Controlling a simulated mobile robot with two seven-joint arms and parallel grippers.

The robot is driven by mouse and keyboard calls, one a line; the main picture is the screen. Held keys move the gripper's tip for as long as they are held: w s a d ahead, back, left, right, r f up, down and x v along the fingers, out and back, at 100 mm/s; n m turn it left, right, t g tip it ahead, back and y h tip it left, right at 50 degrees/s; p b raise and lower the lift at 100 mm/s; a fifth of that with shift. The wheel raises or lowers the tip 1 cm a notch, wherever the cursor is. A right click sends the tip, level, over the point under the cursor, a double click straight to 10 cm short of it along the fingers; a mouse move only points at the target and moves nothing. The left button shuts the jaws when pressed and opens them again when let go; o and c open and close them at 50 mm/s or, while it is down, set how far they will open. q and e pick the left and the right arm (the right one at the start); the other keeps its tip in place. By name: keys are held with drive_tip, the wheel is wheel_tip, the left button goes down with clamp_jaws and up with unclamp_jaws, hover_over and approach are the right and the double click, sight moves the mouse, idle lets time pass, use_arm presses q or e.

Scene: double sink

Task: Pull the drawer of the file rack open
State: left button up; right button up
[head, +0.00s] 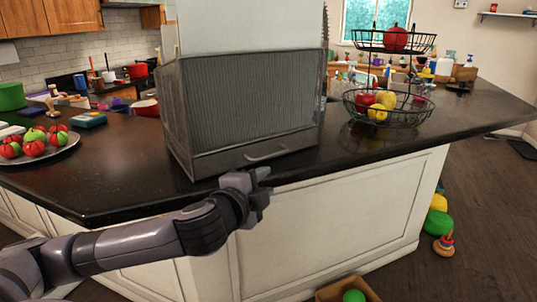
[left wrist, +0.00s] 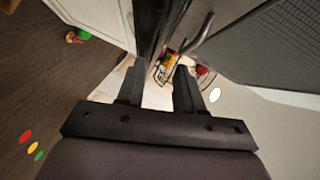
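The grey mesh file rack (head: 250,95) stands on the dark counter. Its drawer (head: 225,161) is a low panel at the base and looks shut, with a curved bar handle (head: 266,154) on its front. My left gripper (head: 263,180) is just below and in front of the handle, at the counter's front edge. In the left wrist view the fingers (left wrist: 157,80) are apart with nothing held between them. The handle (left wrist: 202,30) shows there beyond the fingertips, up and to the right, apart from them. My right gripper is not in view.
A two-tier wire fruit basket (head: 392,110) stands right of the rack. A tray of fruit (head: 35,155) lies on the left. An open box (head: 347,290) with a green ball is on the floor below.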

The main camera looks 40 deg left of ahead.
sight(269, 157)
use_arm(q)
drive_tip(key=shift+t+y, duration=0.3)
drive_tip(key=shift+y, duration=0.3)
drive_tip(key=shift+w+a+r+p, duration=0.3)
drive_tip(key=shift+w+a, duration=0.2)
drive_tip(key=shift+w, duration=0.6)
drive_tip(key=shift+w+a+r+p, duration=0.25)
drive_tip(key=shift+w+a+r, duration=0.25)
drive_tip(key=shift+w, duration=0.6)
drive_tip(key=shift+w+a+r+p, duration=0.3)
drive_tip(key=shift+w+a, duration=0.25)
drive_tip(key=shift+w, duration=0.55)
clamp_jaws()
